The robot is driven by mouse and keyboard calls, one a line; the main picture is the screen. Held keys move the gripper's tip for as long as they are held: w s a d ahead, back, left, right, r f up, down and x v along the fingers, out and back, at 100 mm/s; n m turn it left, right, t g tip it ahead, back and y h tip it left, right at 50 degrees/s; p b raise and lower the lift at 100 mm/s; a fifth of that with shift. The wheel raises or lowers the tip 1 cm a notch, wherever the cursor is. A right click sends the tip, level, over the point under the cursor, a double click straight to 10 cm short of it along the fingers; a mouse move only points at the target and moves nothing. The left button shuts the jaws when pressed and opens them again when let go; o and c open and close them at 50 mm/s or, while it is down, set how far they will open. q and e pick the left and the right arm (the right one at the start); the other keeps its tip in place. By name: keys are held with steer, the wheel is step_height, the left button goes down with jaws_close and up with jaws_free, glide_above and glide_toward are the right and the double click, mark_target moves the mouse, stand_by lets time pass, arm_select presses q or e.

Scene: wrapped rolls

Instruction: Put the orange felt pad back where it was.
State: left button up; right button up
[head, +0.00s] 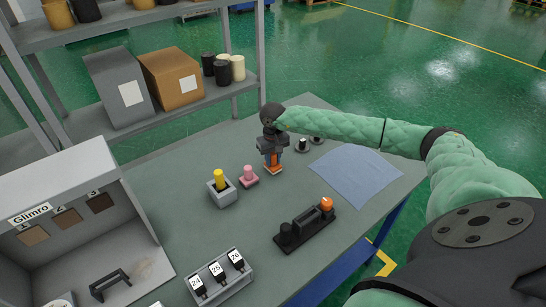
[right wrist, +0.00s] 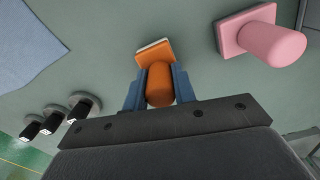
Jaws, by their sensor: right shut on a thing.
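The orange felt pad (right wrist: 154,52) has an orange square plate, a pale edge layer and an orange round handle. My right gripper (right wrist: 158,88) is shut on the handle, with one blue finger on each side. In the head view the pad (head: 273,169) shows just under my right gripper (head: 272,158), at or close above the table; I cannot tell whether it touches. A pink pad (head: 248,176) of like shape stands to its left, apart from it; it also shows in the right wrist view (right wrist: 262,33). My left gripper is not in view.
A grey block (head: 222,195) holding a yellow cylinder is left of the pink pad. A black stand with an orange knob (head: 327,203) lies in front. A blue cloth (head: 357,175) is right. Small dark round-based pieces (head: 302,146) stand behind. Numbered rack (head: 218,279) stands front left.

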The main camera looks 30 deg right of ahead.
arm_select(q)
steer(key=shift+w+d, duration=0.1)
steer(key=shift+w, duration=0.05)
arm_select(e)
steer(key=shift+f, duration=0.15)
steer(key=o, duration=0.9)
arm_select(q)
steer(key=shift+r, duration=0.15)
arm_select(e)
steer(key=shift+o, duration=0.2)
steer(key=shift+r, duration=0.2)
